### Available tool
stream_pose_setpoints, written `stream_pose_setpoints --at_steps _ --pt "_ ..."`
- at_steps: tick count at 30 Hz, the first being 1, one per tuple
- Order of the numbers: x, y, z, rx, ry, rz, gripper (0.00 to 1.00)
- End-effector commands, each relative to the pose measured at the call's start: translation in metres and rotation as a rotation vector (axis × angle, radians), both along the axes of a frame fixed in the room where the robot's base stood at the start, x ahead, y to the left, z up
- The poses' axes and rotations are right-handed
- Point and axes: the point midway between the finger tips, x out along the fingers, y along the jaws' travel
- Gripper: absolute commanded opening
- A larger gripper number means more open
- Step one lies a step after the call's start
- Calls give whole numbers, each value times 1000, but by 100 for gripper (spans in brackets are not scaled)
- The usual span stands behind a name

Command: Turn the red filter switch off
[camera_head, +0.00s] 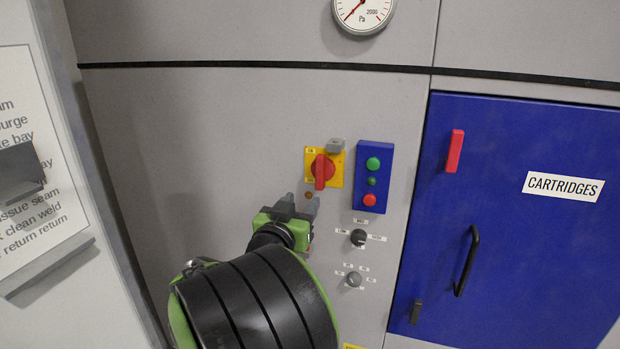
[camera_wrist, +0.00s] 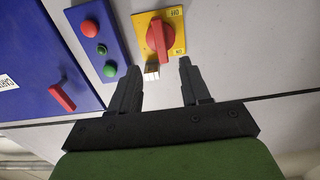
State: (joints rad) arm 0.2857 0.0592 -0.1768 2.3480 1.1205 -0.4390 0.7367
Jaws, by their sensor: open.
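The red filter switch (camera_head: 323,170) sits on a yellow plate (camera_head: 337,182) on the grey panel. Its red handle is upright in the picture and points down from the knob. The switch also shows in the wrist view (camera_wrist: 159,40), where the panel appears upside down. A small grey piece (camera_head: 336,145) stands at the plate's top edge. My gripper (camera_head: 298,206) is in front of the panel, just below and left of the switch in the head view. Its two fingers are apart with nothing between them. In the wrist view the gripper (camera_wrist: 160,68) shows no contact with the handle.
A blue button box (camera_head: 359,190) with green and red buttons is right of the switch. Two small knobs, one black (camera_head: 358,237) and one grey (camera_head: 353,279), sit below it. A blue cartridges door (camera_head: 540,240) with a black handle (camera_head: 466,262) is farther right. A gauge (camera_head: 363,14) is above.

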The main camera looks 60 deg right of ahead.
Motion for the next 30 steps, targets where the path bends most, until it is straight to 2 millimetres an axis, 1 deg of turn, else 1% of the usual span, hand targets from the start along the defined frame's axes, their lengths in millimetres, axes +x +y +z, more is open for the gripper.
stream_pose_setpoints --at_steps 1,6,9,13,15,18,24,25,30 --pt "0 -14 5 0 2 -9 47" --pt "7 -57 6 1 3 -7 47" --pt "11 -81 6 1 2 -5 47" --pt "15 -105 5 0 1 -3 47" --pt "17 -112 4 1 1 -1 47" --pt "18 -117 2 2 0 1 47" --pt "19 -117 1 1 0 2 47" --pt "18 -117 1 1 0 2 45" --pt "18 -117 1 2 0 2 19"
